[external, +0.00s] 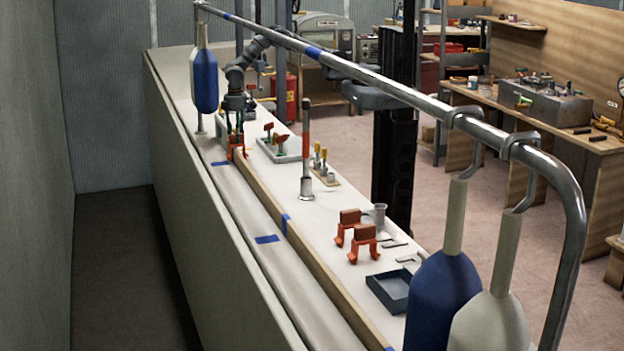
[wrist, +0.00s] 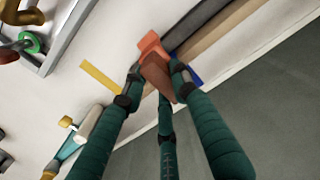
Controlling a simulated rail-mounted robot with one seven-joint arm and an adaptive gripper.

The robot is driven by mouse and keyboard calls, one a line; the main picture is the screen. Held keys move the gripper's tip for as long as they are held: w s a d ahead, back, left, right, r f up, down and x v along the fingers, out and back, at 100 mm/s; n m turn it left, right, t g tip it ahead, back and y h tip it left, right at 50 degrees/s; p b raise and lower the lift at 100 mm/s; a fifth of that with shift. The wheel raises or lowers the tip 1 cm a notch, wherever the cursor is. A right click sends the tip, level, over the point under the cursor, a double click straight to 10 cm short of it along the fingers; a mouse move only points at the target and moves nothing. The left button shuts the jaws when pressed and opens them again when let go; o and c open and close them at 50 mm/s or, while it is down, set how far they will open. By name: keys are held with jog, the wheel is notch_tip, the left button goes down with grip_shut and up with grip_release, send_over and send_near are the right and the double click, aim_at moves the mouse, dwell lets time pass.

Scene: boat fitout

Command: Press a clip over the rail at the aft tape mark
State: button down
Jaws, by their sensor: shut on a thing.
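My gripper (external: 236,138) is at the far end of the deck with its teal fingers pointing down. In the wrist view my gripper (wrist: 155,82) is shut on an orange-red clip (wrist: 156,72), partly hidden by the fingers. The clip (external: 238,153) is at the far part of the wooden rail (external: 264,197); I cannot tell whether it is seated over it. Blue tape (wrist: 195,77) shows just beside the clip. Blue tape (external: 220,163) lies left of the gripper, and other tape (external: 267,239) lies nearer. Two more orange clips (external: 348,224) (external: 362,243) stand on the deck.
A metal tube rail (external: 400,92) with hanging fenders (external: 205,82) (external: 442,295) runs above the deck. An upright post (external: 306,160), a tool tray (external: 284,153) and a dark open box (external: 392,290) stand right of the wooden rail. A yellow strip (wrist: 102,83) lies left of the fingers.

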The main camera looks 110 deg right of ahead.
jog(key=c, duration=1.8)
grip_release()
jog(key=shift+s+f, duration=0.15)
jog(key=shift+f, duration=0.1)
jog(key=shift+o, duration=1.3)
jog(key=shift+w, duration=0.2)
jog(key=shift+o, duration=1.3)
notch_tip(320, 180, up, 12)
jog(key=shift+f, duration=0.1)
